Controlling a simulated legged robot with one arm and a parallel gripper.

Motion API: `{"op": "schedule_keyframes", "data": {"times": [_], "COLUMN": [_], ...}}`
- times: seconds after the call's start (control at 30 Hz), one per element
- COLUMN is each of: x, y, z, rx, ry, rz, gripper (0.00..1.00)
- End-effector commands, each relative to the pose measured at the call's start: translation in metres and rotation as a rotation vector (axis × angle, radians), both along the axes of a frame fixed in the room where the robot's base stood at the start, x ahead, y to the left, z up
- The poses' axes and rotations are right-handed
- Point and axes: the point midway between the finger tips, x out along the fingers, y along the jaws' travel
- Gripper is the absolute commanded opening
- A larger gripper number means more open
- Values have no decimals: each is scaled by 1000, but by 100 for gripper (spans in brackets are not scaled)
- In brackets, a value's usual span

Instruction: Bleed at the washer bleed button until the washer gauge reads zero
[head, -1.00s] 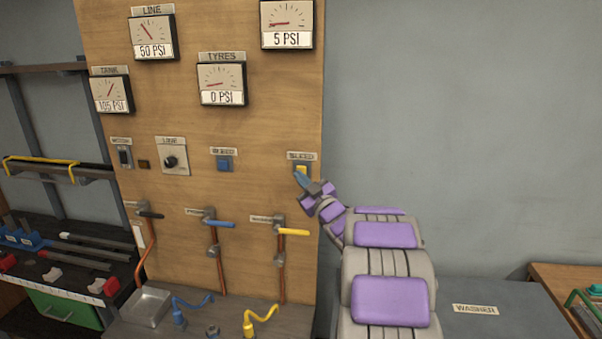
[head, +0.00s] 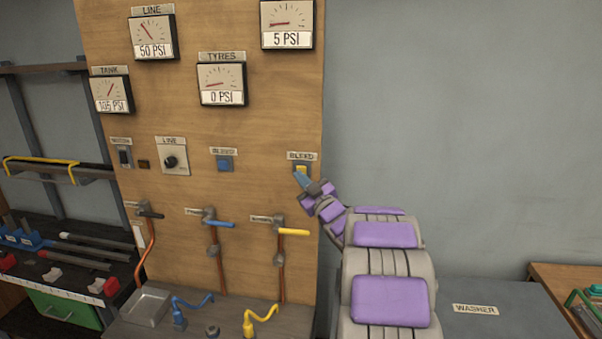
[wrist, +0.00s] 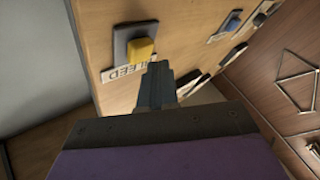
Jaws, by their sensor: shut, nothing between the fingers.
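The yellow bleed button (head: 301,168) sits on the right side of the wooden panel under a BLEED label; it also shows in the wrist view (wrist: 141,49). My gripper (head: 301,178) is shut and empty, its tip at the lower edge of the button in the head view. In the wrist view the closed fingers (wrist: 155,85) lie just below the button and its label; whether they touch it I cannot tell. The gauge at the top right (head: 287,24) reads 5 PSI; its name label is out of frame.
A blue bleed button (head: 224,163) is left of the yellow one. The line gauge (head: 154,37) reads 50 PSI, the tyres gauge (head: 222,83) 0 PSI, the tank gauge (head: 110,94) 105 PSI. A yellow-handled valve (head: 292,232) is below my gripper. The grey wall at right is clear.

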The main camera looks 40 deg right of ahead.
Motion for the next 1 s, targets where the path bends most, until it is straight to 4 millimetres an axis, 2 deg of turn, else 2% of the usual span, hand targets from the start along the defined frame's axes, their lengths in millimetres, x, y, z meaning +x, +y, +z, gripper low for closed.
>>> {"op": "schedule_keyframes", "data": {"times": [1.0], "x": [5], "y": [-6], "z": [2], "rx": [0], "ry": [0], "rz": [0], "gripper": [0]}}
